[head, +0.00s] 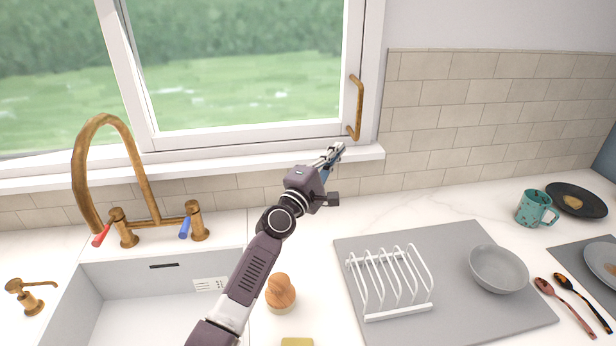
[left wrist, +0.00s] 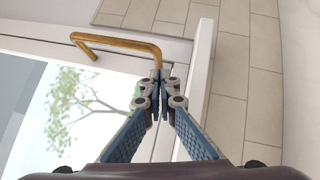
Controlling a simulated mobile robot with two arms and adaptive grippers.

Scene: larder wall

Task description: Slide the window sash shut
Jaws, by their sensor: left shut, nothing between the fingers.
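The window sash (head: 137,95) is white-framed around a clear pane, with grass and a hedge showing through. A brass bar handle (head: 357,105) stands on its right stile, and the handle also shows in the left wrist view (left wrist: 120,42). My left gripper (head: 337,150) is shut and empty, near the sill at the sash's lower right, below and left of the handle. In the left wrist view the closed fingertips (left wrist: 161,84) appear just below one end of the handle; I cannot tell whether they touch the frame. My right gripper is not in view.
A brass tap (head: 105,125) rises over the sink (head: 130,300) at left. A wooden-topped brush (head: 280,293) stands near my forearm. A white rack (head: 390,280) and grey bowl (head: 498,268) sit on a grey mat (head: 450,325). A teal mug (head: 534,208) stands at right.

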